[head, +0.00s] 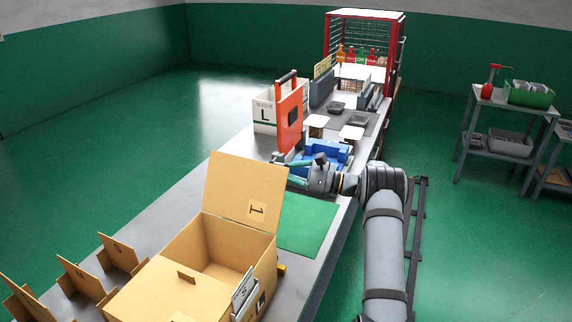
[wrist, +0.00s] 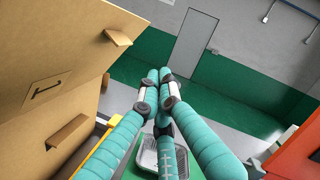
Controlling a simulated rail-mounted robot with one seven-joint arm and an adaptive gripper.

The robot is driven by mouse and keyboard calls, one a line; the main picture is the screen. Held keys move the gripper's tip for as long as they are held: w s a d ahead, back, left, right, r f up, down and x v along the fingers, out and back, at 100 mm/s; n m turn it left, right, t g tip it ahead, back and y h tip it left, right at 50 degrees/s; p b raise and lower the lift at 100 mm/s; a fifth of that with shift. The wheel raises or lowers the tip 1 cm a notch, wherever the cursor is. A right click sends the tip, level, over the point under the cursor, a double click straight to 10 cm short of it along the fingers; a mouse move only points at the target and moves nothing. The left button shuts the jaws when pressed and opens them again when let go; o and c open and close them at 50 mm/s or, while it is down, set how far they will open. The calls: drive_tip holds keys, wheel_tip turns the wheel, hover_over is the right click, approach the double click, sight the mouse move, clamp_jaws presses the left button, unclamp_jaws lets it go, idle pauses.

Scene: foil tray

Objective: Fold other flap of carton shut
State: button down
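The open cardboard carton (head: 205,238) stands on the near part of the bench. Its near flap (head: 140,292) lies folded over the near half of the opening. Its far flap (head: 240,190), marked 1, stands upright, leaning slightly back. In the wrist view cardboard with the 1 mark and two tabs, which looks like this upright flap (wrist: 60,60), fills the left side.
A green mat (head: 308,222) lies beside the carton. An orange panel with a handle (head: 290,112) stands beyond my gripper, near a white L bin (head: 265,112) and a blue fixture (head: 326,154). Cardboard dividers (head: 120,252) line the bench's left edge.

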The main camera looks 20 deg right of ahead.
sight(262, 169)
drive_tip(key=s+a+r, duration=0.1)
drive_tip(key=s+p, duration=0.1)
drive_tip(key=shift+s+a+r, duration=0.35)
idle(0.4)
